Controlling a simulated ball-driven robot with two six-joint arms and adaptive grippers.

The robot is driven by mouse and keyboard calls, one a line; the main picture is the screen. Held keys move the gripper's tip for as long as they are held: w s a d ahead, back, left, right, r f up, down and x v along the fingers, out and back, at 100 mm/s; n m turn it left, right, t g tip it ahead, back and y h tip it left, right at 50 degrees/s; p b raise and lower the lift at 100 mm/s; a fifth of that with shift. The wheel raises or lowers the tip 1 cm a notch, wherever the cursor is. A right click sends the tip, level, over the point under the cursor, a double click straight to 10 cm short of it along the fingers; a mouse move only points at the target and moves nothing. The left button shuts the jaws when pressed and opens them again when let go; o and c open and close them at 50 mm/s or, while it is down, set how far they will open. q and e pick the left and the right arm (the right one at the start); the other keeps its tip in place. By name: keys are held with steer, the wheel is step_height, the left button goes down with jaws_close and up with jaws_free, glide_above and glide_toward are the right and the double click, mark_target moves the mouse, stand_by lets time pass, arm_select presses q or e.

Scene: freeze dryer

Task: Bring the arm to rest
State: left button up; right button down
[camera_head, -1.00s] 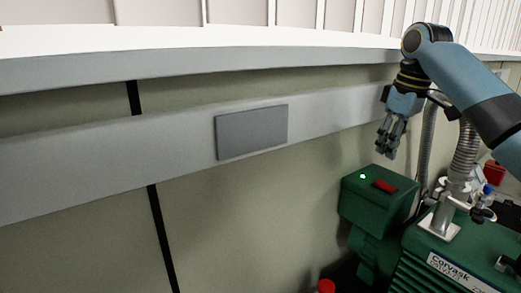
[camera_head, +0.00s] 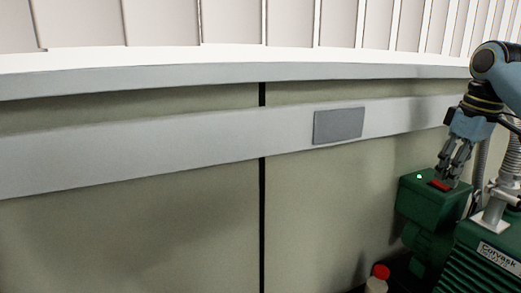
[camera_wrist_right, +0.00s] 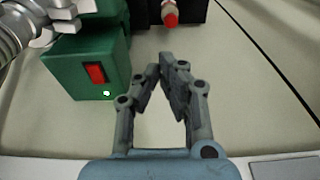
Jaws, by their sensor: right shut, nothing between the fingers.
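My right gripper (camera_head: 448,178) hangs at the right side of the head view, on its blue arm, with its fingers pointing down. In the head view its fingertips overlap the red switch (camera_head: 439,186) on the green pump box (camera_head: 425,208). In the right wrist view the gripper (camera_wrist_right: 160,66) has its fingertips close together and holds nothing. There the red switch (camera_wrist_right: 95,72) lies to the left of the fingers, apart from them in the picture. My left gripper is in neither view.
A small green light (camera_head: 419,176) glows beside the switch. The green pump body (camera_head: 485,262) and a grey hose (camera_head: 512,160) stand at the right. A red-capped bottle (camera_head: 377,280) stands low. A grey plate (camera_head: 338,125) is on the wall rail. The left side is clear.

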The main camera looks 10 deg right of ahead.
steer(key=s+a+f+h, duration=0.1)
steer(key=s+a+f, duration=1.1)
steer(key=s+f, duration=0.25)
steer(key=s+a+m+t, duration=0.1)
steer(key=s+a, duration=0.2)
steer(key=s, duration=0.4)
steer(key=s+a+m+t, duration=0.1)
steer(key=s+a, duration=0.2)
steer(key=s, duration=0.4)
steer(key=s+d+f+g+b, duration=0.15)
steer(key=f+b, duration=0.55)
steer(key=f, duration=1.4)
steer(key=s+d+f+b, duration=0.2)
steer(key=f+b, duration=0.5)
steer(key=f, duration=1.3)
arm_select(q)
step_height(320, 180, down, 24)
steer(key=b, duration=1)
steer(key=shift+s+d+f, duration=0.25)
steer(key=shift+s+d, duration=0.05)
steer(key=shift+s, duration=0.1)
arm_select(e)
steer(key=s+f, duration=0.9)
steer(key=f, duration=0.4)
steer(key=s+f+g, duration=0.1)
steer(key=s+f, duration=0.8)
steer(key=f, duration=0.3)
steer(key=shift+d+f+m, duration=0.25)
steer(key=shift+f+m, duration=0.1)
steer(key=shift+m, duration=0.05)
